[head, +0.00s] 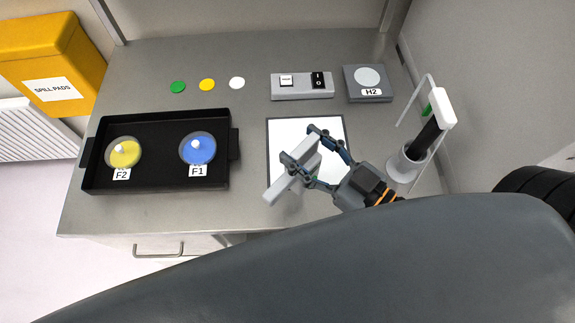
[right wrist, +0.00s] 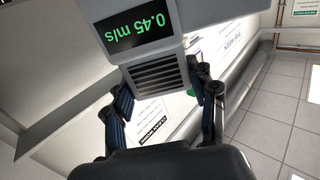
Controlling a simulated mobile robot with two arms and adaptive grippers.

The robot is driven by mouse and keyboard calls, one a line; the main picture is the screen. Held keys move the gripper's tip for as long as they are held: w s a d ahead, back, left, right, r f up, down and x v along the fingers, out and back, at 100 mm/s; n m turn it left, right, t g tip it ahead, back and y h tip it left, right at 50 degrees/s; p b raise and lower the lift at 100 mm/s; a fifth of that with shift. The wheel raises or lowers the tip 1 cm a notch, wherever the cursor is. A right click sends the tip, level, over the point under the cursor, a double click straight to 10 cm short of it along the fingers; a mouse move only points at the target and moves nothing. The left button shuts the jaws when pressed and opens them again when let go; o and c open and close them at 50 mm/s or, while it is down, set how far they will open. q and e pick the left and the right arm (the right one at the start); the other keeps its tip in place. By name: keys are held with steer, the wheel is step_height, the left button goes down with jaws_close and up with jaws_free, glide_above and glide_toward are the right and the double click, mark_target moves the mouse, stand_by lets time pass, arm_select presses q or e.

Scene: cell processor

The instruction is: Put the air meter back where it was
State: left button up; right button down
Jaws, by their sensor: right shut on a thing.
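The air meter (head: 278,189) is a light grey bar-shaped device. My right gripper (head: 302,165) is shut on it and holds it tilted in front of the white mat (head: 290,130), as seen in the head view. In the right wrist view the meter (right wrist: 157,73) shows its slotted grille and a green display reading 0.45 m/s, with the fingers on either side of its lower body. Whether it touches the mat cannot be told. My left gripper is in neither view.
A stand with a grey cup (head: 403,166) and a white-topped dark post (head: 441,108) is at the right. A black tray (head: 160,117) holds blue and yellow lidded dishes. A switch box (head: 302,94) and the H2 pad (head: 368,96) lie at the back.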

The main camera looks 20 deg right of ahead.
steer(key=f, duration=0.1)
steer(key=w+a+f, duration=0.1)
steer(key=w+f+p, duration=0.1)
steer(key=shift+a+f, duration=0.1)
steer(key=shift+a, duration=0.3)
steer(key=shift+a+f, duration=0.15)
steer(key=shift+f, duration=0.05)
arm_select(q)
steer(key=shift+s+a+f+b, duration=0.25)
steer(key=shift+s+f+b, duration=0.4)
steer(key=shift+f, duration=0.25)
arm_select(e)
steer(key=shift+w+a+f, duration=0.1)
steer(key=shift+a+f, duration=0.05)
steer(key=shift+f, duration=0.8)
steer(key=shift+w+a+f, duration=0.1)
steer(key=shift+a+f, duration=0.05)
steer(key=shift+f, duration=0.8)
steer(key=shift+f, duration=0.15)
steer(key=shift+c, duration=2.1)
jaws_free()
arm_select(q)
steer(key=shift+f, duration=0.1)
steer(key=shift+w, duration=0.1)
